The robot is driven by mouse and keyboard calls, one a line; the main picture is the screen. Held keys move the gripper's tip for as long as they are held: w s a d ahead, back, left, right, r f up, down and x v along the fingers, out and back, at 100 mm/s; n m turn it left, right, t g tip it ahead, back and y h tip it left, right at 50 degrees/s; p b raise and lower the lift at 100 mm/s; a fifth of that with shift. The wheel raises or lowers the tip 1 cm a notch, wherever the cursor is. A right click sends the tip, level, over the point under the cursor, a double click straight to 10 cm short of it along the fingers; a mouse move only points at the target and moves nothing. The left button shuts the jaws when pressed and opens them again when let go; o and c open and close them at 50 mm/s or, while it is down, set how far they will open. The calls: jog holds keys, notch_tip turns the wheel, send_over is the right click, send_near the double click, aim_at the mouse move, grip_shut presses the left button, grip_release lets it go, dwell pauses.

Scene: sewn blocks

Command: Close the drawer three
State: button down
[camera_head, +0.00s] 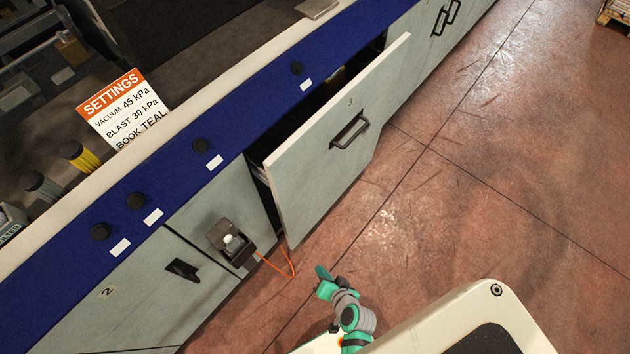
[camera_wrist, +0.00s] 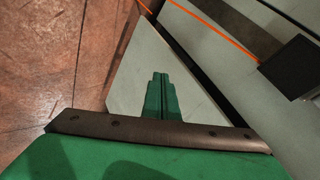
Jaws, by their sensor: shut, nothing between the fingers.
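A grey drawer (camera_head: 320,165) with a dark bar handle (camera_head: 350,130) stands pulled out from the long machine cabinet, with a dark gap behind its front panel. The small mark above its handle is too small to read. My gripper (camera_head: 323,273) is low over the floor, in front of and below the drawer's near lower corner, apart from the handle. In the wrist view my gripper (camera_wrist: 160,78) has its green fingers together with nothing between them. They point toward a pale grey panel (camera_wrist: 125,85) that looks like the drawer front; I cannot tell whether they touch it.
A cabinet door marked 2 (camera_head: 120,300) is at the lower left. A dark socket box (camera_head: 232,242) with an orange cable (camera_head: 285,268) sits beside the drawer; the cable (camera_wrist: 215,30) also crosses the wrist view.

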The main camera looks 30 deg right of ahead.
jog(key=w+d+m+t+y, duration=0.1)
jog(key=w+d+m+y, duration=0.15)
jog(key=w, duration=0.25)
jog(key=t+y, duration=0.4)
jog(key=t, duration=0.3)
send_near(307, 175)
jog(key=shift+m, duration=0.45)
jog(key=x, duration=0.6)
jog(key=shift+w+a, duration=0.1)
jog(key=shift+w, duration=0.1)
